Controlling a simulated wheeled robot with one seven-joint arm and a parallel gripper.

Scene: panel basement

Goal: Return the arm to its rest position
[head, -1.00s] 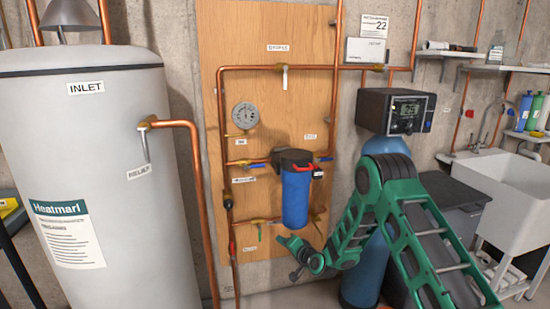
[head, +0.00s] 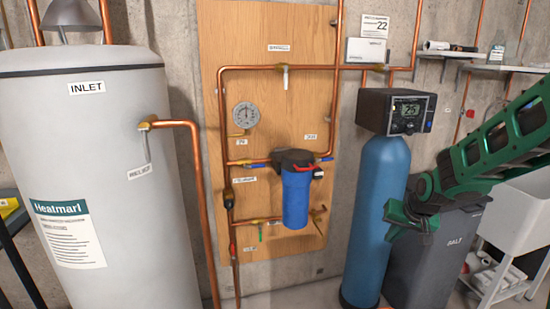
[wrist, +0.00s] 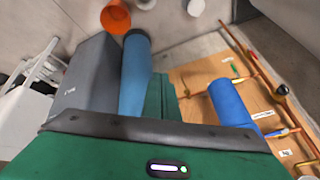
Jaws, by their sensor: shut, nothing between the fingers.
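My green arm reaches in from the right edge in the head view, folded back toward the right. My gripper (head: 402,218) is at its lower left end, in front of the blue softener tank (head: 378,205) and the dark salt bin (head: 440,255). It is shut and holds nothing. Its green fingers also show in the wrist view (wrist: 161,98), pointing away from the camera past the blue tank (wrist: 135,75).
A wooden panel (head: 262,110) carries copper pipes, a gauge (head: 246,115) and a blue filter housing (head: 296,195). A large white water heater (head: 110,180) stands at left. A white sink (head: 515,215) and shelves are at right. Space before the panel is clear.

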